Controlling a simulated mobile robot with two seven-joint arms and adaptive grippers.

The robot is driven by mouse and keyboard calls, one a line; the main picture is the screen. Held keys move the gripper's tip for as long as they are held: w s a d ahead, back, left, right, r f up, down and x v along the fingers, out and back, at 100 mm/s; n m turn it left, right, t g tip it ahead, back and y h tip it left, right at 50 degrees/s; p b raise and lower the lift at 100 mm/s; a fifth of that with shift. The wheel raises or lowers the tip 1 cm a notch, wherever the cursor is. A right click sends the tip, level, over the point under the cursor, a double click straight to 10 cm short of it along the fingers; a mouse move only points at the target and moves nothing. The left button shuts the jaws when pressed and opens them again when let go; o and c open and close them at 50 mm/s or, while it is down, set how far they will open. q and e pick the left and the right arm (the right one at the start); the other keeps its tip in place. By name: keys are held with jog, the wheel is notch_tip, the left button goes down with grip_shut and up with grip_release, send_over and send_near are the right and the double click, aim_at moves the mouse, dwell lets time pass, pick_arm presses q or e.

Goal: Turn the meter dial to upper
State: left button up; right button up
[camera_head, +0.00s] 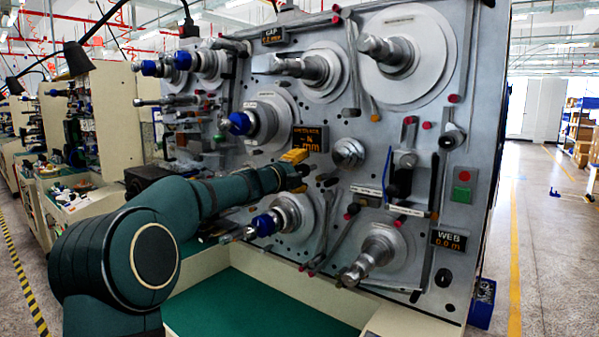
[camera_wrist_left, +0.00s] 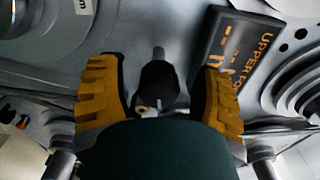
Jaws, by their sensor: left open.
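The dial (camera_wrist_left: 158,82) is a small black knob with a light mark, standing out from the grey panel in the left wrist view. My left gripper (camera_wrist_left: 162,88) is open, with one yellow finger on each side of the knob and visible gaps between. In the head view my left gripper (camera_head: 297,158) is at the middle of the panel, just below a black display (camera_head: 310,139) with orange characters. That display also shows beside the right finger in the left wrist view (camera_wrist_left: 238,58), with "UPPER" readable. In the head view the dial is mostly hidden by the gripper. My right gripper is not in view.
Several metal spindles stick out of the panel around the gripper, including a blue-collared one (camera_head: 264,224) below and another (camera_head: 240,123) above left. A "WEB" display (camera_head: 447,241) and a green button (camera_head: 461,194) are at right. A green work surface (camera_head: 255,308) lies below.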

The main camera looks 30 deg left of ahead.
pick_arm(q)
jog(key=shift+s, duration=0.1)
jog(key=s+a, duration=0.1)
jog(key=s, duration=1)
jog(key=shift+s, duration=0.4)
